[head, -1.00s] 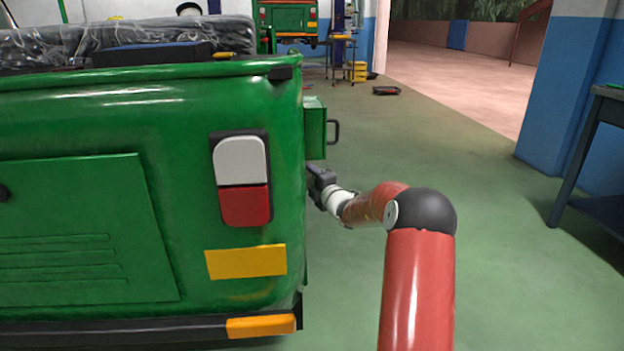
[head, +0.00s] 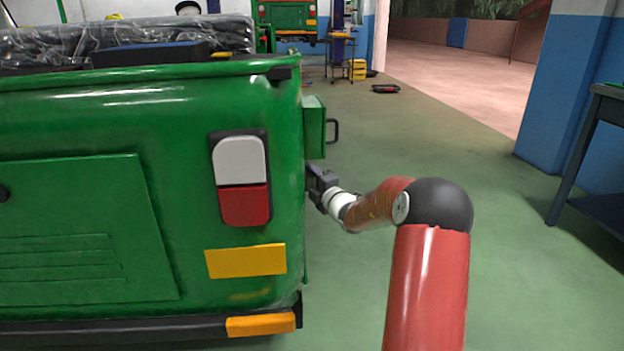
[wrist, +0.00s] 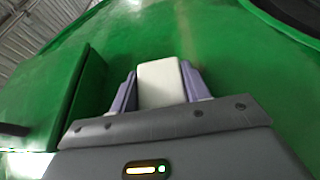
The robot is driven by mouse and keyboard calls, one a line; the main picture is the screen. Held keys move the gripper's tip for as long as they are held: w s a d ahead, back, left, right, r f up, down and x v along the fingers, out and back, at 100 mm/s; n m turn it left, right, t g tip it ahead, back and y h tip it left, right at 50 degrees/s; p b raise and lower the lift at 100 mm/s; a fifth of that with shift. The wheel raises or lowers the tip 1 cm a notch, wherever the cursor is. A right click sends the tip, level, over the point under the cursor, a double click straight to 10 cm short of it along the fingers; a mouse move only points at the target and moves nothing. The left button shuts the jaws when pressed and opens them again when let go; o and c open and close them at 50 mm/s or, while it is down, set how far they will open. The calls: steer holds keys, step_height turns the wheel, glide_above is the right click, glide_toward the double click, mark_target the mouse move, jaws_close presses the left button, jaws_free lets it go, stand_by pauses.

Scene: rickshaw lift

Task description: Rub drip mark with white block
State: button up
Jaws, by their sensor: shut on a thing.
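The white block (wrist: 160,84) is held between the two purple fingers of my gripper (wrist: 161,76) in the wrist view. The block's far end is at or very close to the green side panel (wrist: 140,40); I cannot tell whether it touches. A faint brownish streak, likely the drip mark (wrist: 189,32), runs down the panel just above and right of the block. In the head view, my gripper (head: 319,183) is beside the right side of the green rickshaw (head: 90,120), partly hidden behind its rear corner. The block and mark are hidden there.
A green box with a handle (head: 314,128) sticks out from the rickshaw's side, just above my gripper. In the wrist view, a green box (wrist: 75,85) is at left and a dark arch at upper right. A dark table (head: 595,150) stands at right; the floor between is clear.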

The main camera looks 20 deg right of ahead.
steer(key=shift+a+r+p, duration=0.1)
steer(key=shift+r+p, duration=0.55)
steer(key=shift+r, duration=0.2)
steer(key=w+p, duration=0.1)
steer(key=w, duration=0.1)
steer(key=w+d, duration=0.1)
steer(key=shift+w+d+f+p, duration=0.1)
steer(key=shift+w+d+p, duration=0.05)
steer(key=shift+w+p, duration=0.25)
steer(key=s+d+p, duration=0.1)
steer(key=d+p, duration=0.2)
steer(key=d, duration=0.3)
steer(key=shift+s, duration=0.35)
